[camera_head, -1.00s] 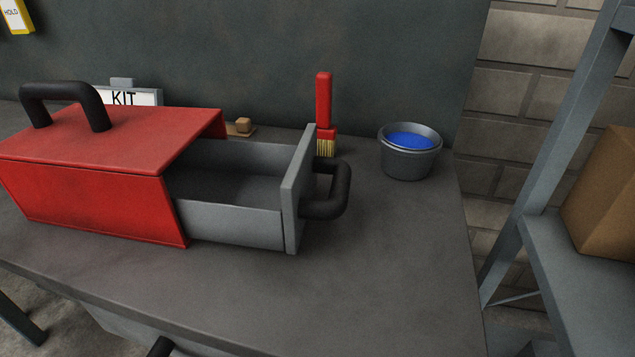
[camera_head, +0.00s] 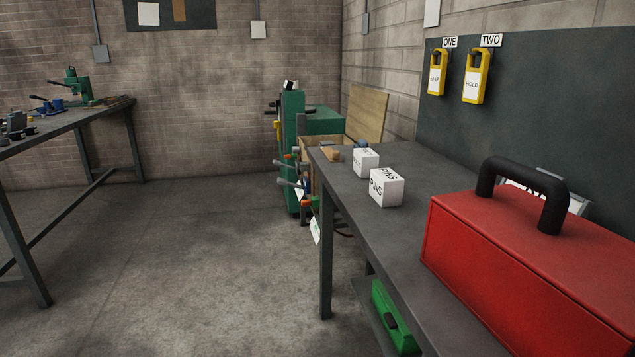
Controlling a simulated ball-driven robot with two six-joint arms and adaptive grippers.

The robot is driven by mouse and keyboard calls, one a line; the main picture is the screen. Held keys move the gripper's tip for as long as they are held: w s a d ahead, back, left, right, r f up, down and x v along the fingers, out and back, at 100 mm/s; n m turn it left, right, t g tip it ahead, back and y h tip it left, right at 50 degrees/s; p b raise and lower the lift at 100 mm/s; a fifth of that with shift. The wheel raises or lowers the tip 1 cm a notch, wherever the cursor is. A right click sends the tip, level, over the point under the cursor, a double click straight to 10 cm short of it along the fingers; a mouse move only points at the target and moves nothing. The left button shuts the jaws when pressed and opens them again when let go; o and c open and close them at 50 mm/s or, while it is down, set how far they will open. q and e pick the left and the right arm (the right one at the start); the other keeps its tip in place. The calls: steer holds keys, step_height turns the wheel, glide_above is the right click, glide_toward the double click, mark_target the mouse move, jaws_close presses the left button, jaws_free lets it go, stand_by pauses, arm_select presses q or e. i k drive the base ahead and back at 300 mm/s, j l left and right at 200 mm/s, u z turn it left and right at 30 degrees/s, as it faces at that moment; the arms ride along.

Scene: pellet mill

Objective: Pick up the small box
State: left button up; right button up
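Two small white boxes stand on the grey workbench (camera_head: 352,200), left of the red toolbox. The nearer box (camera_head: 386,188) has PINS printed on its top and front. The farther box (camera_head: 365,162) is a little smaller in the picture and also has dark lettering, too small to read surely. The two boxes stand apart, close to each other. Neither of my grippers is in view.
The red toolbox (camera_head: 525,265) with a black handle fills the bench's right part. A green case (camera_head: 394,318) is on a shelf below. Green machinery (camera_head: 291,150) stands beyond the bench. Another table (camera_head: 75,119) is at the left. The floor between (camera_head: 200,240) is open.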

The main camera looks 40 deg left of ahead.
mark_target(386, 187)
steer(key=j+u, duration=0.15)
steer(key=u, duration=0.3)
steer(key=i+j+u, duration=0.15)
steer(key=u, duration=0.25)
steer(key=k+j+u, duration=0.3)
steer(key=j+u, duration=0.1)
steer(key=u, duration=0.2)
steer(key=i+j+u, duration=0.1)
steer(key=u, duration=0.15)
